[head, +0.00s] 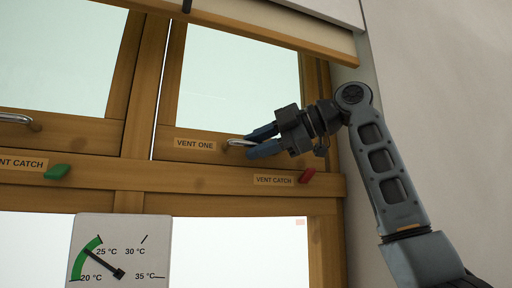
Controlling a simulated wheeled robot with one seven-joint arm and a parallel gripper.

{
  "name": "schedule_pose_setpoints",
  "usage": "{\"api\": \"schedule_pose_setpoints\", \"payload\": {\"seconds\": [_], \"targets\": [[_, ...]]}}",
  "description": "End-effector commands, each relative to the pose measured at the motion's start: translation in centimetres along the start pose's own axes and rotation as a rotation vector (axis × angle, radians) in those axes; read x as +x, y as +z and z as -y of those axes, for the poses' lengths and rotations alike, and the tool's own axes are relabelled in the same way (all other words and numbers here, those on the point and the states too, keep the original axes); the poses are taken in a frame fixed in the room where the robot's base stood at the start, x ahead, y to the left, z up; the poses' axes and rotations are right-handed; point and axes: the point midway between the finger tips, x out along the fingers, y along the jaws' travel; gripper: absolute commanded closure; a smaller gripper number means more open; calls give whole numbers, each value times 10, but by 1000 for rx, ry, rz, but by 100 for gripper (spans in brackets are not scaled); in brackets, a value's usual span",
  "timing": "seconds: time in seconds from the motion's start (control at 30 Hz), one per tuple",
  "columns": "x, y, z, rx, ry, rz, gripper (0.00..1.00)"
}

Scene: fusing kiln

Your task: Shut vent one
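Vent one (215,145) is a wood-framed glass pane with a "VENT ONE" label (195,144) on its lower rail. A thin bright gap runs down its left edge, so it looks slightly ajar. Its metal bar handle (236,142) sits right of the label. My gripper (249,146) reaches in from the right, its blue fingers apart above and below the right end of the handle. That end is partly hidden by the fingers. Below, a red catch (307,176) is tilted beside a "VENT CATCH" label (274,180).
A neighbouring vent at left has a metal handle (15,118) and a green catch (57,172). A temperature dial (120,232) stands at lower left, its needle near 20–25 °C. A wooden-edged blind or panel (265,36) overhangs the top. A plain wall (440,90) is at right.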

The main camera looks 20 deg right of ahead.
Motion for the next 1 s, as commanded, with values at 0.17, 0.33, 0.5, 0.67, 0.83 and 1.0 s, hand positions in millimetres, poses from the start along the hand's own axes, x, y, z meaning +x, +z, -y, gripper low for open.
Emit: {"api": "schedule_pose_setpoints", "payload": {"seconds": [0.17, 0.33, 0.5, 0.67, 0.83, 1.0], "targets": [[0, 0, 0, 0, 2, 1, 59], [0, 1, 0, 0, 3, 2, 59], [-8, 2, 0, 0, 5, 4, 59], [-34, 2, 1, 0, 6, 4, 59], [-60, 1, 1, -1, 6, 4, 59], [-75, 1, 1, 0, 3, 2, 59]]}}
